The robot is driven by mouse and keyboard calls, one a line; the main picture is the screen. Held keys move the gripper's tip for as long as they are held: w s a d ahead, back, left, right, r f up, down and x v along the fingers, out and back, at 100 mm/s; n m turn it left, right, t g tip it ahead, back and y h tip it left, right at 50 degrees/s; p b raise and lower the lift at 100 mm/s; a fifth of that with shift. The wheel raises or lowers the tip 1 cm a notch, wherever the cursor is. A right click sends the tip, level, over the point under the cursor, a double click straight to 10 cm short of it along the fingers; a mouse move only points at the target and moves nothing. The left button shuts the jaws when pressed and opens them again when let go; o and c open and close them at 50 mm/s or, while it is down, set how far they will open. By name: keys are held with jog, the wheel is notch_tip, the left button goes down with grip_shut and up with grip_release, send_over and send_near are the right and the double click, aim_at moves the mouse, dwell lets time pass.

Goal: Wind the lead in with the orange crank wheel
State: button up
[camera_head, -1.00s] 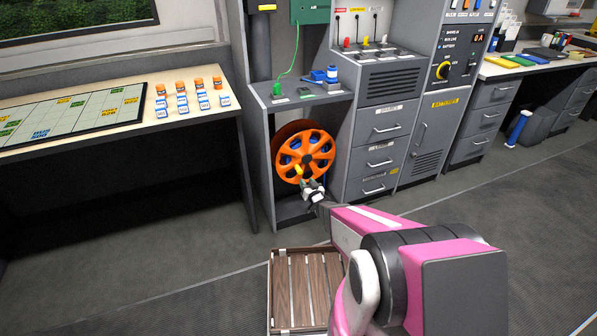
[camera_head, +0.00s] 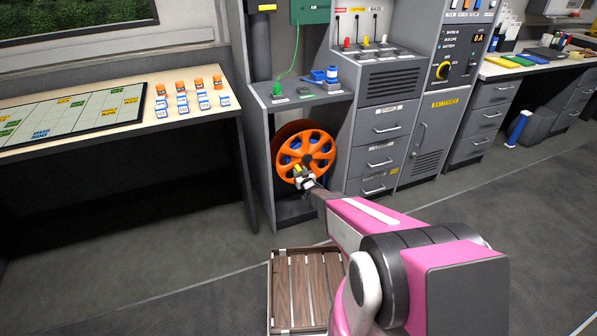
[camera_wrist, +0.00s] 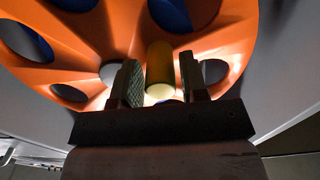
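The orange crank wheel (camera_head: 318,145) is a spoked disc standing upright under the small grey bench, and it fills the wrist view (camera_wrist: 85,40). Its yellow handle (camera_wrist: 159,62) sticks out toward me near the wheel's lower left in the head view. My gripper (camera_head: 303,178) is at the handle. In the wrist view my gripper's fingers (camera_wrist: 160,78) stand on either side of the handle, with a narrow gap showing on both sides. The gripper is open around the handle. Blue shows through the wheel's openings; the lead itself is mostly hidden behind the wheel.
The small grey bench (camera_head: 313,99) with blue and green items sits above the wheel. Grey drawers (camera_head: 381,158) stand close on the right, and a table with a board (camera_head: 228,118) on the left. A slatted wooden crate (camera_head: 272,290) lies on the floor below my arm.

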jog(key=shift+x, duration=0.9)
grip_shut()
jog(key=shift+s+r, duration=0.1)
jog(key=shift+r, duration=0.05)
